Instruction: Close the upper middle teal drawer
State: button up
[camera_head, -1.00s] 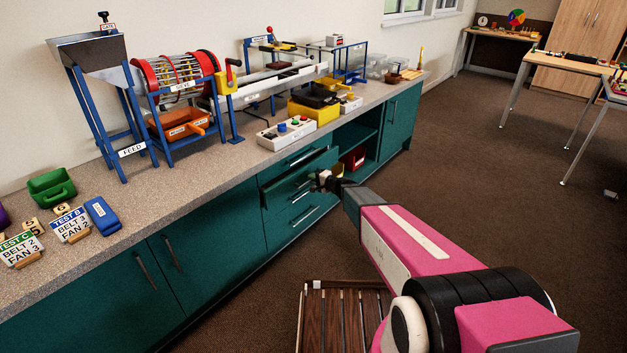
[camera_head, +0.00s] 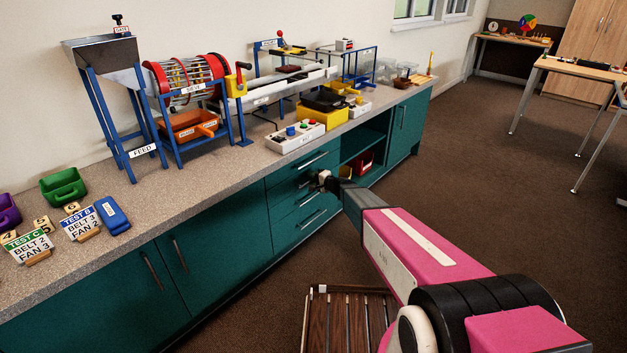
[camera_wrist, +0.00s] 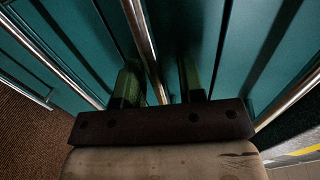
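The teal drawer (camera_head: 282,205) is in the stack under the counter, just below the top drawer. Its front looks about flush with its neighbours in the head view, though my gripper hides part of it. My gripper (camera_head: 322,178) is at the front of this drawer, near its handle. In the wrist view the two greenish fingers of my gripper (camera_wrist: 160,88) stand apart. A metal handle bar (camera_wrist: 141,35) runs between them, with space beside it. Nothing is gripped that I can see.
The top drawer (camera_head: 280,178) above looks shut. An open shelf bay (camera_head: 367,145) with a red bin (camera_head: 364,161) lies to the right. The counter (camera_head: 235,178) above carries a blue-framed machine. A slatted wooden piece (camera_head: 340,325) stands on the floor below my arm.

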jog(key=v, duration=1)
jog(key=shift+s+d, duration=0.2)
jog(key=shift+d, duration=0.1)
jog(key=shift+r, duration=0.1)
jog(key=s+d+r+n+g+h, duration=0.1)
jog(key=s+d+n+g+h, duration=0.2)
jog(key=s, duration=0.6)
jog(key=s+d+r+n+g+h, duration=0.1)
jog(key=s+d+n+g, duration=0.2)
jog(key=s, duration=0.5)
jog(key=s+d+r+n+g+h, duration=0.1)
jog(key=s+d+r+g+h, duration=0.1)
jog(key=s+d+h, duration=0.6)
jog(key=s+d+g, duration=0.1)
jog(key=s+d, duration=0.3)
jog(key=s, duration=0.1)
jog(key=shift+s+d+r+n+g, duration=0.3)
jog(key=shift+s+d+r+g, duration=0.05)
jog(key=shift+s+d+g, duration=0.05)
